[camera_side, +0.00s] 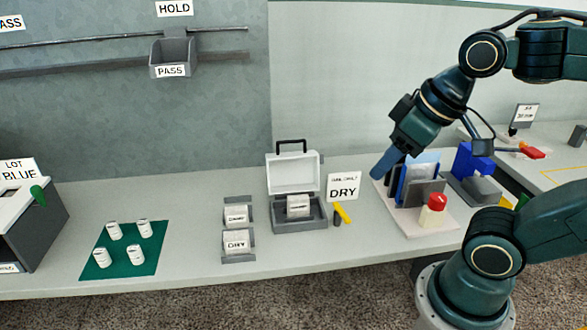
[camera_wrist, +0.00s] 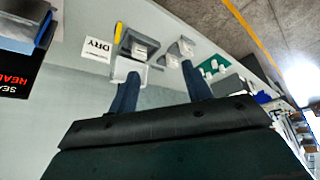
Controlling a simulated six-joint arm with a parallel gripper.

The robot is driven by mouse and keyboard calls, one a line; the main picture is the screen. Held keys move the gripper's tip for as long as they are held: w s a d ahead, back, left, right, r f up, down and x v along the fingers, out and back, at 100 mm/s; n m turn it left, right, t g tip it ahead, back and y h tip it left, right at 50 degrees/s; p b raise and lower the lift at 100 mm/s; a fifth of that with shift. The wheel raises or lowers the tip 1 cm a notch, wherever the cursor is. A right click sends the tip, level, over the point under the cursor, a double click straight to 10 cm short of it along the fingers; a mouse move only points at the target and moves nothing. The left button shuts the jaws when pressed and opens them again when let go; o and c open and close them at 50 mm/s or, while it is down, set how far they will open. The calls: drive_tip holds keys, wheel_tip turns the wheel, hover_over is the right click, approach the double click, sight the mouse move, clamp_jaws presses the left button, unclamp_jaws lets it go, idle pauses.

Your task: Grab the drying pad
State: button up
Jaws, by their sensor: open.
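Two white pads stand in small grey holders, a rear pad (camera_side: 237,214) and a front pad (camera_side: 237,241); the front one reads DRY. Another white block (camera_side: 298,206) sits in an open grey case (camera_side: 300,225) with its white lid raised. I cannot tell which of these is the drying pad. The holders also show in the wrist view (camera_wrist: 172,61), beyond my fingers. My gripper (camera_side: 386,164) is open and empty, above the bench to the right of the case; its two blue fingers show apart in the wrist view (camera_wrist: 161,90).
A DRY sign (camera_side: 344,187) and a yellow tool (camera_side: 342,213) stand right of the case. A green mat (camera_side: 120,257) with several white spools and a LOT BLUE box (camera_side: 28,225) are at left.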

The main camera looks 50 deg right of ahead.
drive_tip(key=w+d+n+g, duration=0.1)
drive_tip(key=w+d+n, duration=0.1)
drive_tip(key=w, duration=0.5)
drive_tip(key=n+g+y, duration=0.1)
drive_tip(key=n+y, duration=0.2)
drive_tip(key=n, duration=0.4)
hover_over(299, 197)
drive_tip(key=s+d, duration=0.3)
drive_tip(key=s, duration=0.1)
wheel_tip(299, 197, down, 14)
drive_tip(key=shift+w+d+f, duration=0.15)
drive_tip(key=shift+w+f, duration=0.05)
drive_tip(key=shift+f, duration=0.05)
drive_tip(key=shift+x, duration=4.3)
drive_tip(key=shift+s+f, duration=0.1)
drive_tip(key=shift+x, duration=2.5)
